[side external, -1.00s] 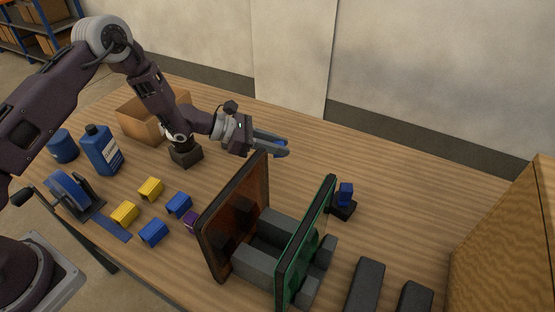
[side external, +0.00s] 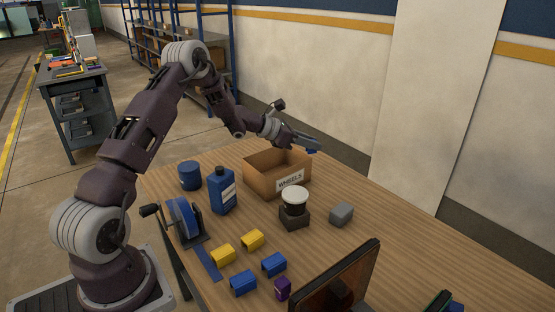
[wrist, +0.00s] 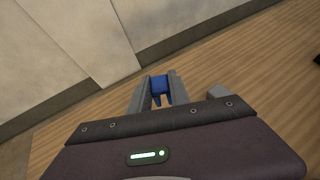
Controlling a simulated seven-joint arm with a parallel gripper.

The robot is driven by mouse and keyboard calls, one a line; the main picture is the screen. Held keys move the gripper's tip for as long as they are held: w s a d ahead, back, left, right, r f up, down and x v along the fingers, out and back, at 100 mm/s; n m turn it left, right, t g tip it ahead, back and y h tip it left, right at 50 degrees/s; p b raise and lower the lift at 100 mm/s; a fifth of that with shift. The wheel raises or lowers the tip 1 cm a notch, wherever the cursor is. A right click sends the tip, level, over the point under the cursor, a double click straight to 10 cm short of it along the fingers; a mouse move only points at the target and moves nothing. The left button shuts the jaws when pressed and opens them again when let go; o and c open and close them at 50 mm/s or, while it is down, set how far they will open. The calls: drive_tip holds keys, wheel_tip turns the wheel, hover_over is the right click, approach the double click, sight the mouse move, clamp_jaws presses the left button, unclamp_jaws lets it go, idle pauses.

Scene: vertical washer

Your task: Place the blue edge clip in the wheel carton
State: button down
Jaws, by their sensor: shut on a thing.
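The wheel carton (side external: 262,183) is an open brown box with a "WHEELS" label, standing on the table. My gripper (side external: 308,147) is above the carton's back right side in the side view. It is shut on a blue edge clip (side external: 312,151), which also shows between the fingers in the wrist view (wrist: 159,84). The held clip is clear of the table; whether it is over the carton's opening or just behind its rim I cannot tell. The carton's inside is mostly hidden by its front wall.
Two blue clips (side external: 273,264), two yellow clips (side external: 252,240) and a purple one (side external: 283,289) lie in front. A white-topped dark block (side external: 294,207), a grey block (side external: 341,214), a blue bottle (side external: 222,190) and a tape dispenser (side external: 185,220) stand near the carton. A framed panel (side external: 342,285) stands at front.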

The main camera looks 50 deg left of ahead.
drive_tip(key=s+a+r+n+y, duration=0.2)
drive_tip(key=s+a, duration=0.1)
drive_tip(key=a, duration=0.6)
drive_tip(key=s+a+r+n+y, duration=0.2)
drive_tip(key=s+a+y, duration=0.15)
drive_tip(key=a, duration=0.55)
wheel_tip(320, 180, down, 10)
drive_tip(key=shift+s+a+r+t+h, duration=0.15)
drive_tip(key=shift+a+r+t+h, duration=0.15)
drive_tip(key=shift+t+h, duration=0.15)
drive_tip(key=shift+f, duration=0.1)
drive_tip(key=shift+f, duration=0.4)
drive_tip(key=shift+f, duration=0.15)
drive_tip(key=c, duration=1.2)
unclamp_jaws()
